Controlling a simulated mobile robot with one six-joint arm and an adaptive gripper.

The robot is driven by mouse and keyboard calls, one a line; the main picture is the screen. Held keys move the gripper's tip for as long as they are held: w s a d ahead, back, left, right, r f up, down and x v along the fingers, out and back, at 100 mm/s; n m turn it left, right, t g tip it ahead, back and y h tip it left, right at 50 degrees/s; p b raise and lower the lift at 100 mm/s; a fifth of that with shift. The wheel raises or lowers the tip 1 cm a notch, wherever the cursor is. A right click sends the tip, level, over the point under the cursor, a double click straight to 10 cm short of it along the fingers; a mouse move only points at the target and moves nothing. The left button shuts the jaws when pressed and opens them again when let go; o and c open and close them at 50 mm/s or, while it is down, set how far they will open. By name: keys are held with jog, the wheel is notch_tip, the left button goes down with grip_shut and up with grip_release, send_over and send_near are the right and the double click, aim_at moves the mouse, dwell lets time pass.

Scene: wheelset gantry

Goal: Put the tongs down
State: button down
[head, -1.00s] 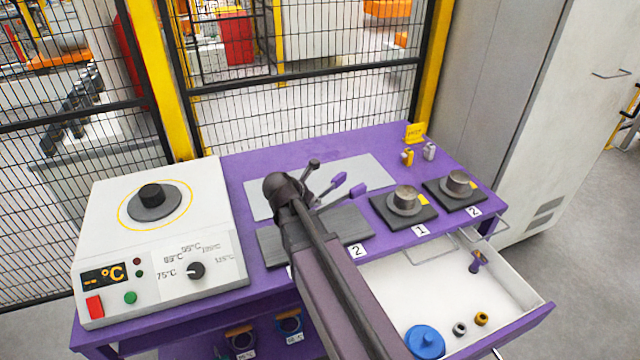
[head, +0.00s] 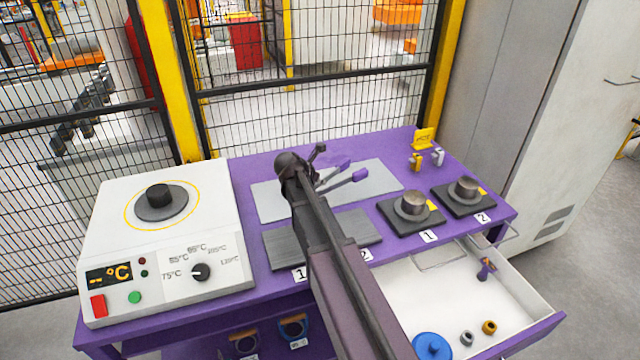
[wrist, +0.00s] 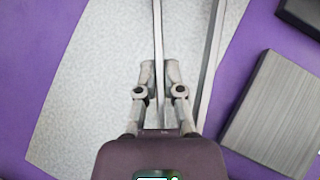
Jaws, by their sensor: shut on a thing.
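The tongs (head: 332,180) have grey metal arms and two purple handle ends, which point right in the head view. They are over the light grey mat (head: 390,180) on the purple bench; whether they touch it I cannot tell. In the wrist view, my gripper (wrist: 159,72) is shut on one bar of the tongs (wrist: 158,30), and the other bar (wrist: 213,50) runs apart to its right. In the head view my arm hides the fingertips and part of the tongs.
A white heater unit (head: 215,225) stands at left. Two dark plates (head: 345,228) lie in front of the mat. Two metal cylinders on black bases (head: 395,220) stand right. An open drawer (head: 400,290) at front holds a blue lid (head: 431,346) and small parts. A mesh fence stands behind.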

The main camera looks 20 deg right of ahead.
aim_at(320, 188)
jog(key=w, duration=0.1)
jog(key=w+d, duration=0.1)
jog(key=w, duration=0.2)
jog(key=shift+w+d+f, duration=0.15)
jog(key=shift+d+f, duration=0.05)
jog(key=shift+d, duration=0.05)
jog(key=shift+f+b, duration=1.8)
jog(key=shift+b, duration=0.15)
jog(key=shift+f, duration=0.15)
jog(key=c, duration=0.8)
grip_release()
jog(key=shift+o, duration=0.2)
jog(key=shift+r, duration=0.2)
